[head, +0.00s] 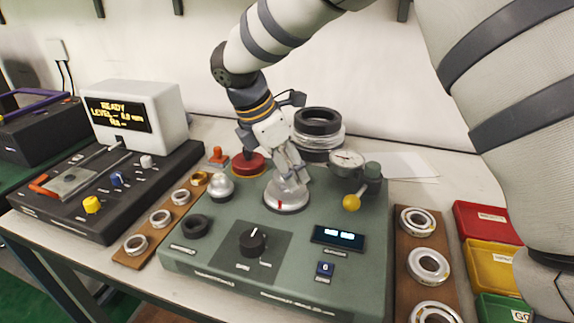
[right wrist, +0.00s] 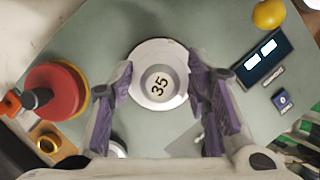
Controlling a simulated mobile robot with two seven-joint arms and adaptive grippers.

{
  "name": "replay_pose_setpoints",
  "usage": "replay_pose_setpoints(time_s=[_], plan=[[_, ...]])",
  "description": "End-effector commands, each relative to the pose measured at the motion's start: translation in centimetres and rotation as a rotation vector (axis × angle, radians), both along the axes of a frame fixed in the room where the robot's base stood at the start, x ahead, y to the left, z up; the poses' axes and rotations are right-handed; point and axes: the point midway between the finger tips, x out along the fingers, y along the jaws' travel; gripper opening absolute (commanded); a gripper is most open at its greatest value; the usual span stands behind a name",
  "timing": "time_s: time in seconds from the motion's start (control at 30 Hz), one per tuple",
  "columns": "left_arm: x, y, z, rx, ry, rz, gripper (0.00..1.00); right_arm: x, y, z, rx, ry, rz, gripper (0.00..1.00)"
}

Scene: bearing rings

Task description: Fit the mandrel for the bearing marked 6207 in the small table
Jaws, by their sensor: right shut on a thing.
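My right gripper (head: 291,184) points down over the round silver spindle plate (head: 286,203) on the green test machine (head: 215,245). In the right wrist view the gripper (right wrist: 160,82) has its two purple-padded fingers on either side of a round metal mandrel (right wrist: 158,73) marked 35, and is shut on it. The pale plate shows around and below the mandrel. I cannot tell whether the mandrel is fully seated. A wooden rack (head: 124,258) on the left holds several metal ring-shaped pieces. My left gripper is not in view. No small table with 6207 is readable.
Bearings (head: 428,266) lie on a right-hand board. Red (head: 487,220), yellow (head: 490,266) and green (head: 503,308) bins stand beyond. A display box (head: 140,118) reads READY.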

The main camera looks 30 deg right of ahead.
Motion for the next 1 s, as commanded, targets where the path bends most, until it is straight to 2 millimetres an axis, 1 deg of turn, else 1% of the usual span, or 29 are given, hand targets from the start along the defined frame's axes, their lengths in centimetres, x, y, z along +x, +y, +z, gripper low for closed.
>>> replay_pose_setpoints(time_s=[0.57, 1.0], plan=[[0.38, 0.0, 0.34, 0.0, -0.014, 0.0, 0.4, 0.03, -0.04, 0.1, -0.002, -0.005, 0.001, 0.03], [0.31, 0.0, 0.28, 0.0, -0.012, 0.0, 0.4, 0.01, -0.02, -0.48, -0.002, -0.002, 0.001, 0.03]])
